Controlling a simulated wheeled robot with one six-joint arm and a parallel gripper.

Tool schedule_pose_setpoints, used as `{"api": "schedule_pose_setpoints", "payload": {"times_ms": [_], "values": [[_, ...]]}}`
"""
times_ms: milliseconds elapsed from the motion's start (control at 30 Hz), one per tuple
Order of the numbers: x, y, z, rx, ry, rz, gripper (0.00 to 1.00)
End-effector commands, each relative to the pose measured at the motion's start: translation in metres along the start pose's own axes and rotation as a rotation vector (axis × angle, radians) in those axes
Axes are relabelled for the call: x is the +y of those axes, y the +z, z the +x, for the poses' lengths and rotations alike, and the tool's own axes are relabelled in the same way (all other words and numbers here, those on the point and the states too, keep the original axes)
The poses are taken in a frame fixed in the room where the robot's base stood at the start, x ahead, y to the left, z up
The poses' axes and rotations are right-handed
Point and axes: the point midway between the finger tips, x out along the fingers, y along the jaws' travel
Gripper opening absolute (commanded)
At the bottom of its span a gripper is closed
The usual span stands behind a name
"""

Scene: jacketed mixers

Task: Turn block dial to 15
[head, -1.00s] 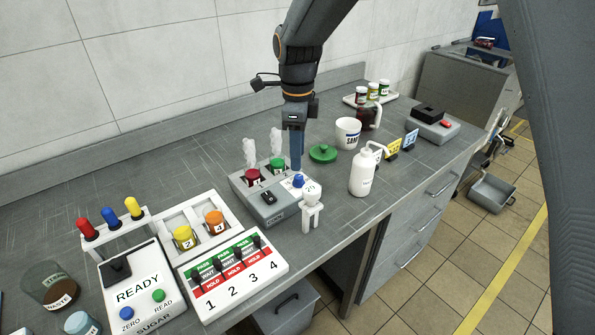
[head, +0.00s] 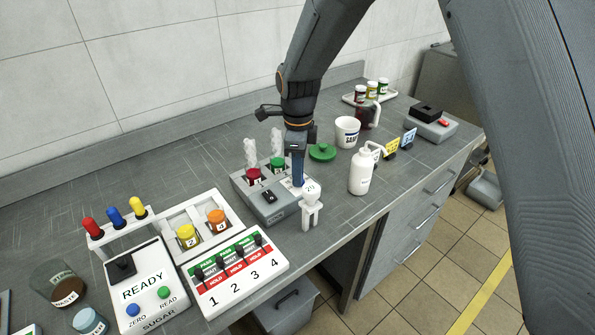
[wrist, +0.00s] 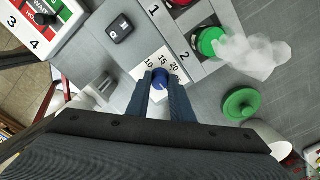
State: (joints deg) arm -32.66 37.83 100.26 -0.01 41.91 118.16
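The block (head: 264,204) is a grey heater box on the bench. Its blue dial (wrist: 160,77) has a white scale plate (wrist: 149,67) reading 10, 15 and 20 in the wrist view. My gripper (head: 298,184) points down at the dial, with one finger on each side of it in the wrist view. I cannot tell whether the fingers touch the dial. The dial's pointer is not readable, and in the head view my fingers mostly hide the dial.
A steaming red lid (head: 253,174) and green lid (head: 277,164) sit on the block. A small white stand (head: 312,207) is close at its front right corner. A white bottle (head: 361,172) and loose green lid (head: 322,152) are to the right. A switch panel (head: 236,268) is at left.

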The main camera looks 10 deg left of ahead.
Motion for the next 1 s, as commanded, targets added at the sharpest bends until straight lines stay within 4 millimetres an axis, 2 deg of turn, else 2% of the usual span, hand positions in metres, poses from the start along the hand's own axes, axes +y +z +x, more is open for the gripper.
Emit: {"api": "schedule_pose_setpoints", "payload": {"times_ms": [267, 467, 1000], "values": [[0.0003, 0.0002, -0.0004, 0.0, 0.001, -0.014, 0.0], [0.0003, 0.0003, -0.0007, 0.0, 0.0, -0.088, 0.0], [0.0007, 0.0005, -0.0012, -0.001, -0.001, -0.555, 0.0]]}}
